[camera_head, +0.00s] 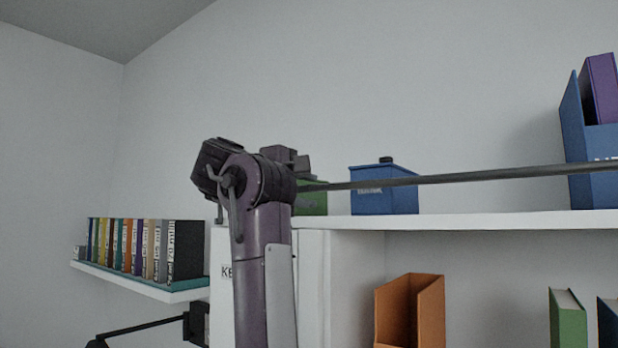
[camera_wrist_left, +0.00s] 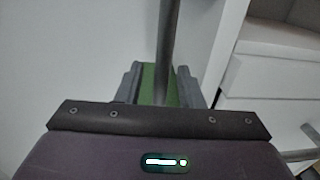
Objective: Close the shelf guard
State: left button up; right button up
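The shelf guard appears as a dark thin bar (camera_head: 480,175) crossing in front of the upper white shelf. It rises slightly to the right and leaves the picture there. Its left end is hidden at my left gripper (camera_head: 287,160), which is raised near the shelf's left end. In the left wrist view the bar (camera_wrist_left: 168,45) runs down between the two grey fingers (camera_wrist_left: 160,88). The fingers are apart, with green showing between them. Whether they touch the bar is unclear. My right gripper is not in view.
A blue box (camera_head: 383,198), a partly hidden green box (camera_head: 312,200) and a blue file holder (camera_head: 590,150) stand on the upper shelf (camera_head: 470,220). An orange holder (camera_head: 430,310) is below. A row of binders (camera_head: 130,245) stands at left. Space above the shelf is clear.

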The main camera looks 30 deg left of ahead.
pick_arm(q)
jog(key=shift+w+f, duration=0.15)
jog(key=shift+w, duration=0.55)
jog(key=shift+s, duration=0.1)
grip_shut()
jog(key=shift+w+g, duration=0.2)
jog(key=shift+g, duration=0.3)
jog(key=shift+w+g, duration=0.15)
jog(key=shift+g, duration=0.15)
grip_release()
jog(key=shift+w+d, duration=0.1)
